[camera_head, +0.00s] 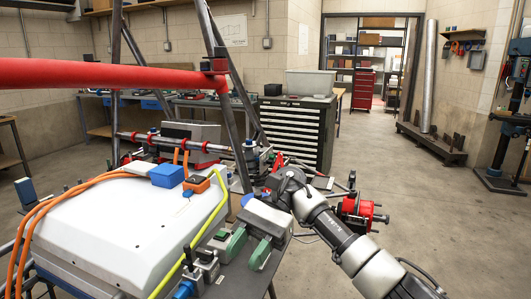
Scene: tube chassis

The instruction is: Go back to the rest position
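My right arm comes in from the lower right, and its grey and black wrist with the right gripper (283,178) is beside the front end of the chassis. The fingers are small and dark against the clutter, so I cannot tell whether they are open or shut. My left gripper is not in view. The tube chassis shows as a thick red tube (110,74) across the upper left and dark slanted tubes (228,100). A white casing (120,235) with orange cables (60,207) and a blue block (167,175) lies at lower left.
Grey and green connector parts (260,222) lie near my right wrist. A red hub (360,212) is just right of my forearm. A drawer cabinet (298,128) stands behind. A drill press (513,110) is at far right. The floor (430,215) on the right is clear.

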